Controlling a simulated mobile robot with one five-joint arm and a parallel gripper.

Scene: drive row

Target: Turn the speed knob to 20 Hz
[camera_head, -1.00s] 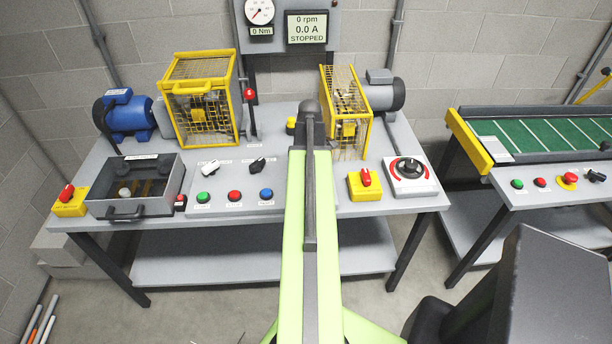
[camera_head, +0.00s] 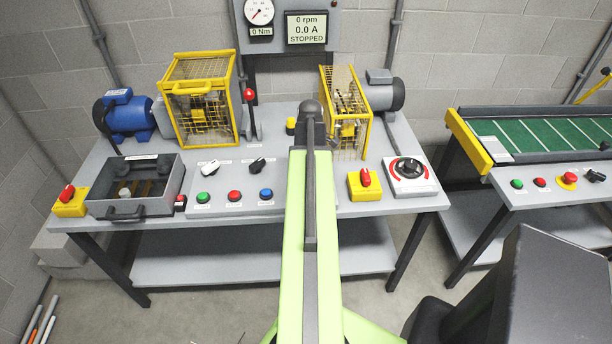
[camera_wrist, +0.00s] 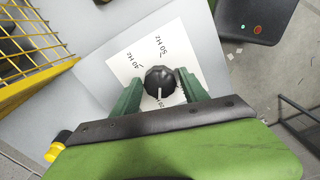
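The speed knob (camera_wrist: 159,80) is round and black with a white pointer line, seen from above in the wrist view. The pointer points down in the picture, toward a mark partly hidden by my gripper. The two green fingers of my gripper (camera_wrist: 160,84) stand on either side of the knob, very close to it; I cannot tell whether they press on it. In the head view my arm covers the knob.
A yellow mesh guard (camera_head: 346,115) stands beside my arm. A red-ringed dial (camera_head: 408,168) and a yellow box with a red switch (camera_head: 365,184) are at the right of the bench. The display (camera_head: 306,29) reads 0 rpm, 0.0 A, STOPPED. A conveyor (camera_head: 540,132) stands further right.

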